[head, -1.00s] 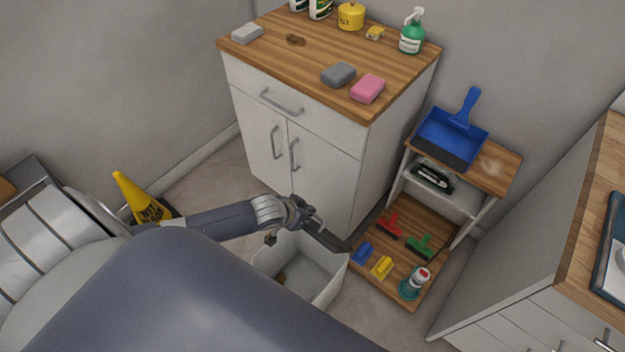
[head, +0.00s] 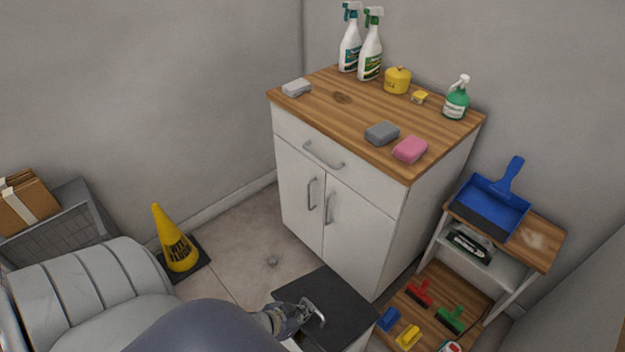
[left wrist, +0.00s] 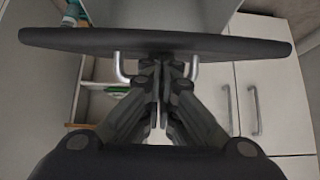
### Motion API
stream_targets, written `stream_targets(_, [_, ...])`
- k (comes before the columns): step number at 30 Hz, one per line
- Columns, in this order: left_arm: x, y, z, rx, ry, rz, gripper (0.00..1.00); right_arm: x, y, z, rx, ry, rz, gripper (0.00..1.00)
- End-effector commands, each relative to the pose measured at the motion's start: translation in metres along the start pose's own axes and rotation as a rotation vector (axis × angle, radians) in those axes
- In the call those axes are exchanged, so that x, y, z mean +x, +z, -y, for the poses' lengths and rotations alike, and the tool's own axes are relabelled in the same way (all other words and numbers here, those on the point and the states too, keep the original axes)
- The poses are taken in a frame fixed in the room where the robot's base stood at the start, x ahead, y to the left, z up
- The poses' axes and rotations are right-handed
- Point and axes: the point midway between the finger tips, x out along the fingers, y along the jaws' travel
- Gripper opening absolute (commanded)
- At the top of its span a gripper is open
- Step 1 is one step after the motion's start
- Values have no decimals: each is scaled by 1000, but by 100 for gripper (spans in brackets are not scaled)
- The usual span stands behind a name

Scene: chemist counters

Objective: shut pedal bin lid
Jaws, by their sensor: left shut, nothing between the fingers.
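The pedal bin (head: 357,340) is white and stands at the bottom of the head view, in front of the cabinet. Its dark lid (head: 335,285) lies over the bin's opening and hides the inside; I cannot tell whether it sits fully flush. My left gripper (head: 304,316) is at the lid's near part, beside a bright metal handle (head: 316,308). In the left wrist view the lid (left wrist: 250,46) shows edge-on, and my shut, empty fingers (left wrist: 160,66) point at it between the handle's two legs (left wrist: 121,70). My right gripper is out of view.
A white cabinet (head: 345,222) stands right behind the bin. A low shelf (head: 462,283) with brushes and a blue dustpan (head: 493,207) is to the right. A yellow wet-floor cone (head: 176,240) stands left.

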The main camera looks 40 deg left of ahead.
Motion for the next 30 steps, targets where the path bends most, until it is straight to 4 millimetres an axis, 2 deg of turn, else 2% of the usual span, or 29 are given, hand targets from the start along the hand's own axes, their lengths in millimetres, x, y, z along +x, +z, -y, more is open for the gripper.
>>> stream_targets(1, [5, 14, 0, -2, -1, 5, 0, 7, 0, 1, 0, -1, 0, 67])
stream_targets(3, [9, 26, -1, -2, -1, 5, 0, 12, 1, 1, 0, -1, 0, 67])
stream_targets(12, [24, 62, -1, 0, -1, 2, 0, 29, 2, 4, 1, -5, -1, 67])
stream_targets(19, [29, 72, -1, -1, 0, 0, 0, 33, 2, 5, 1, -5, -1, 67])
stream_targets(30, [30, 74, -1, 0, 0, 1, 0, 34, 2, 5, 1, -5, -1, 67])
